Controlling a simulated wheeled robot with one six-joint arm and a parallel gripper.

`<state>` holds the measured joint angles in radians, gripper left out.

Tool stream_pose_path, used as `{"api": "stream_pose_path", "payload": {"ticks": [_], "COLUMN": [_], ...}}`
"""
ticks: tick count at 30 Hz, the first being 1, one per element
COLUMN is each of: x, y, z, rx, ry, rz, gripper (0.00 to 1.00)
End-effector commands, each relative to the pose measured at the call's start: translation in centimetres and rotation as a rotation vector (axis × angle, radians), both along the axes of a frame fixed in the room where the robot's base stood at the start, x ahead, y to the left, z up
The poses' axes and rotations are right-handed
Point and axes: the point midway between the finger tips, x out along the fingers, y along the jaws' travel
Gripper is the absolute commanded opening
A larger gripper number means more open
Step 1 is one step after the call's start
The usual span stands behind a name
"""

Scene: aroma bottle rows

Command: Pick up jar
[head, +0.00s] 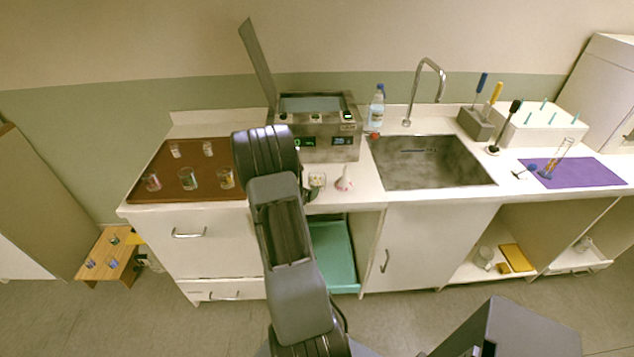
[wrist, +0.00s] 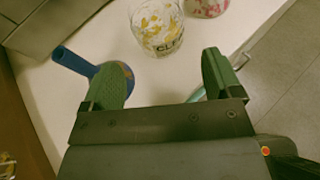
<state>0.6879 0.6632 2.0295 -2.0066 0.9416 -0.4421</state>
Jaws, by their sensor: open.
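A clear glass jar (wrist: 157,28) with yellow and white bits inside and a label reading "CLE" stands on the white counter, just beyond my fingertips in the wrist view. In the head view this jar (head: 317,180) is right of my arm, in front of the metal device. My gripper (wrist: 163,66) is open and empty, its two green fingers apart, pointing toward the jar without enclosing it. In the head view my gripper is mostly hidden behind my arm. Other jars (head: 190,179) with coloured contents stand on the brown tray (head: 165,194) at the left.
A pink-and-white vessel (head: 344,181) stands close to the jar's right. A blue-handled item (wrist: 72,61) lies by my left finger, partly hidden. The metal device (head: 330,148) with a raised lid stands behind. The sink (head: 430,165) is to the right. The counter edge is near.

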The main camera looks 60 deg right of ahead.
Motion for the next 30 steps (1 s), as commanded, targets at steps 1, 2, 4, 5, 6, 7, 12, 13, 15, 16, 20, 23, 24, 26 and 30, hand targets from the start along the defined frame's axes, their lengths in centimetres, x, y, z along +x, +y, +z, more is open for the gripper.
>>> {"api": "stream_pose_path", "payload": {"ticks": [1, 2, 4, 5, 6, 7, 12, 13, 15, 16, 20, 23, 24, 26, 30], "x": [-0.2, -0.1, -0.1, -0.1, -0.1, -0.1, -0.1, -0.1, -0.1, -0.1, -0.1, -0.1, -0.1, -0.1, 0.0], "y": [-0.8, -1.2, -2.0, -2.3, -2.6, -2.8, -3.5, -3.7, -4.5, -4.9, -6.5, -7.5, -7.7, -8.0, -8.1], "z": [-0.3, -0.5, -0.7, -0.9, -1.0, -1.1, -1.4, -1.4, -1.6, -1.7, -2.3, -2.8, -3.0, -3.1, -3.2], "rx": [0.001, 0.002, 0.000, 0.001, 0.001, 0.000, 0.001, 0.001, 0.002, 0.002, 0.001, 0.001, 0.001, 0.001, 0.001], "ry": [0.000, 0.000, -0.001, 0.000, -0.001, -0.001, -0.001, -0.001, -0.001, -0.001, -0.001, -0.002, -0.001, -0.001, -0.002], "rz": [-0.003, -0.003, -0.003, -0.002, -0.003, -0.003, -0.002, -0.002, -0.004, -0.004, -0.004, -0.003, -0.002, -0.002, -0.001], "gripper": [0.84, 0.84, 0.84, 0.84, 0.84, 0.84, 0.84, 0.84, 0.84, 0.84, 0.84, 0.84, 0.84, 0.84, 0.84]}}
